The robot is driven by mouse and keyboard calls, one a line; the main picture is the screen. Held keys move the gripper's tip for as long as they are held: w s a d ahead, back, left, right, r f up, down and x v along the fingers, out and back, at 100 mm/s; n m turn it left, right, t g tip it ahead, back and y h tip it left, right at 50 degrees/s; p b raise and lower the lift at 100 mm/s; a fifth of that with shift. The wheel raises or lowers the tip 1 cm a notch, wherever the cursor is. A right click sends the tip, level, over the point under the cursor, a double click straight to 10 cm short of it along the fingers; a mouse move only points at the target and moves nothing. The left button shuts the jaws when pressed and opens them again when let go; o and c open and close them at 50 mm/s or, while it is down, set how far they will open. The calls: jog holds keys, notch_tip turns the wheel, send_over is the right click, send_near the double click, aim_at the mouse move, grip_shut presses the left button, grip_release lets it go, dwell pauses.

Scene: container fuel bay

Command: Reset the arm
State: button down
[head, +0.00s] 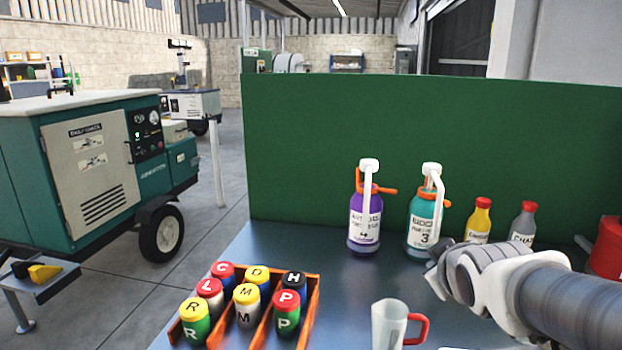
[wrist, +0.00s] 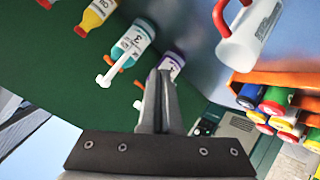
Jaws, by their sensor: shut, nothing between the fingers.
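My gripper (wrist: 157,100) is shut and empty in the wrist view, its two fingers pressed together. In the head view my arm reaches in from the right, over the right part of the blue-grey bench (head: 265,245). The gripper end is in front of the teal pump bottle marked 3 (head: 422,228). It appears apart from the bottles. In the wrist view the teal bottle (wrist: 133,42) and the purple bottle (wrist: 171,65) lie beyond the fingertips. The fingertips themselves are hard to make out in the head view.
A purple pump bottle (head: 365,222), a yellow bottle (head: 479,222) and a grey bottle (head: 523,224) stand near the green panel (head: 300,150). An orange crate (head: 311,309) holds several lettered canisters. A clear jug (head: 388,325) with a red handle stands at front. A red object (head: 606,250) is far right.

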jog(key=s+a+f+m+g+y, duration=0.1)
jog(key=s+a+f+m+g, duration=0.15)
jog(key=s, duration=0.55)
jog(key=s+a+f+m+g+y, duration=0.1)
jog(key=s+a+m+g, duration=0.2)
jog(key=s, duration=0.4)
notch_tip(320, 180, up, 12)
jog(key=s+a+p, duration=0.1)
jog(key=s+p, duration=0.1)
jog(key=p, duration=1)
jog(key=shift+a+r+p, duration=0.15)
jog(key=shift+r+p, duration=0.05)
jog(key=shift+p, duration=0.1)
